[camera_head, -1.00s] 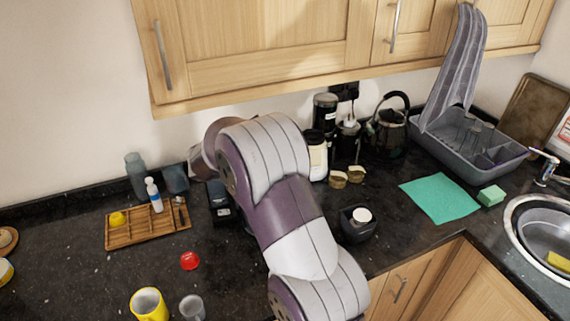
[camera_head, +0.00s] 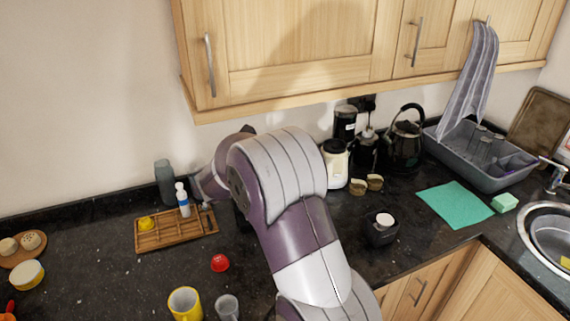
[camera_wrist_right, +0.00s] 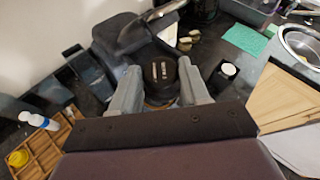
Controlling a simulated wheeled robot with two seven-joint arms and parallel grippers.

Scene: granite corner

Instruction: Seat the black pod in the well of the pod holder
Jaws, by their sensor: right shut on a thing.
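My right gripper (camera_wrist_right: 160,90) is in the right wrist view, its two grey fingers closed around a dark, rounded thing with pale marks (camera_wrist_right: 160,72). This is probably the black pod; a brownish part shows low between the fingers. In the head view my right arm hides this gripper and what it holds. I cannot tell for sure which thing is the pod holder. A black square holder (camera_head: 381,238) with a white-topped thing in it stands on the counter right of my arm; it also shows in the right wrist view (camera_wrist_right: 219,84). My left gripper is not in view.
A wooden tray (camera_head: 160,238) with a yellow piece and a white bottle (camera_head: 183,202) lies left. Jars, kettle (camera_head: 405,140) and dish rack (camera_head: 490,165) line the back right.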

